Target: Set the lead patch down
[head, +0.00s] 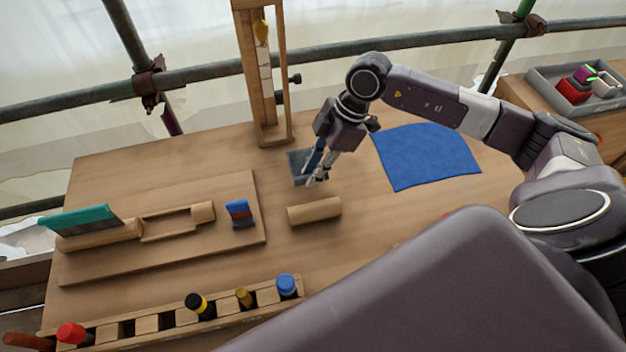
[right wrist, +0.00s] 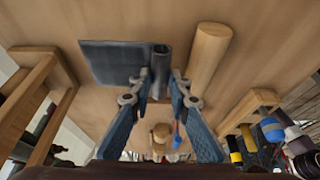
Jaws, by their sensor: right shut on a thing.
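The lead patch (head: 294,168) is a small dark grey sheet at the middle of the bench in the head view. It also shows in the right wrist view (right wrist: 108,62), as a flat sheet with a rolled, tube-like edge. My right gripper (head: 314,179) points down at the patch's right side. In the right wrist view its fingertips (right wrist: 161,86) are shut on the rolled edge. The fingers hide part of the patch in the head view. I cannot tell whether its underside touches the bench. My left gripper is not in view.
A wooden cylinder (head: 314,210) lies close in front of the patch. A blue cloth (head: 428,156) is to the right, and a wooden upright frame (head: 268,128) stands behind. A board (head: 160,248) with tools lies left. A tool rack (head: 165,322) runs along the front.

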